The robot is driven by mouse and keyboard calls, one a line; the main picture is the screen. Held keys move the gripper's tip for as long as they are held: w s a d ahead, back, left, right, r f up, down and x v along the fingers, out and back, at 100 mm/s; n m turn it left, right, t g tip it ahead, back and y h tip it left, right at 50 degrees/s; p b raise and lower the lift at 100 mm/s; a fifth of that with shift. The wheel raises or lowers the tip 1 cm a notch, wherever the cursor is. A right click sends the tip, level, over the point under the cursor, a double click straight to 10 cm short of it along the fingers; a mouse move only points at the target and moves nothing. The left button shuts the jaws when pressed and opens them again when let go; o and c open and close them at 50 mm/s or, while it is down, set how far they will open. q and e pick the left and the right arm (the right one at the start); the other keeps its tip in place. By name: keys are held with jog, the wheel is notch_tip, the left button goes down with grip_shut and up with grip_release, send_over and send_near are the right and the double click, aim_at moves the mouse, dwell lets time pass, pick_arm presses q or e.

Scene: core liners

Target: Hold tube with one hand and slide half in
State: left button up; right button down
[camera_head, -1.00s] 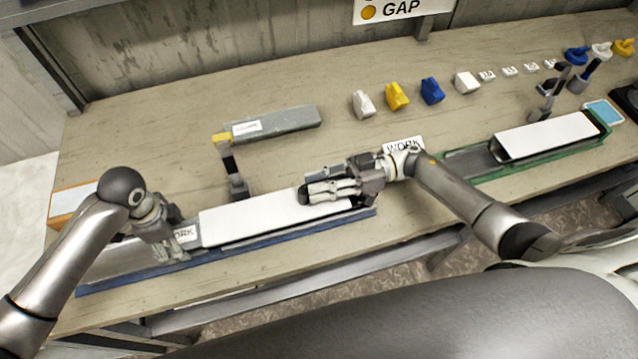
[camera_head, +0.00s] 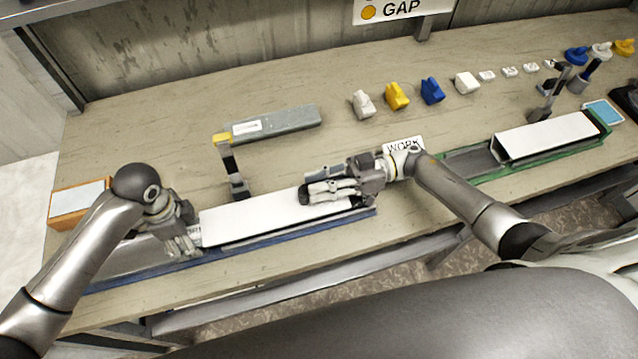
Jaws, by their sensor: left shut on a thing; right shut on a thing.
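A long white half (camera_head: 260,217) lies along the blue rack (camera_head: 290,235) at the front left of the bench. A grey tube (camera_head: 125,258) lies in the same rack, left of the white half. My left gripper (camera_head: 182,245) is shut on the tube close to the white half's left end; its fingers hide the join. My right gripper (camera_head: 328,192) is shut on the white half near its right end, with its fingers over the top. How far the two pieces overlap cannot be told.
A green rack (camera_head: 545,155) with another white half (camera_head: 545,136) stands at right. A grey bar (camera_head: 285,122) and a dark upright stand (camera_head: 233,175) are behind the blue rack. Small white, yellow (camera_head: 397,96) and blue blocks line the back. An orange-edged box (camera_head: 75,205) sits far left.

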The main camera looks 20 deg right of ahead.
pick_arm(q)
jog(key=shift+s+d+f, duration=0.15)
jog(key=shift+d+f, duration=0.05)
jog(key=shift+d, duration=0.6)
jog(key=o, duration=1)
jog(key=shift+w, duration=0.2)
jog(key=shift+a+r, duration=0.1)
jog(key=shift+o, duration=0.9)
jog(key=shift+a, duration=0.1)
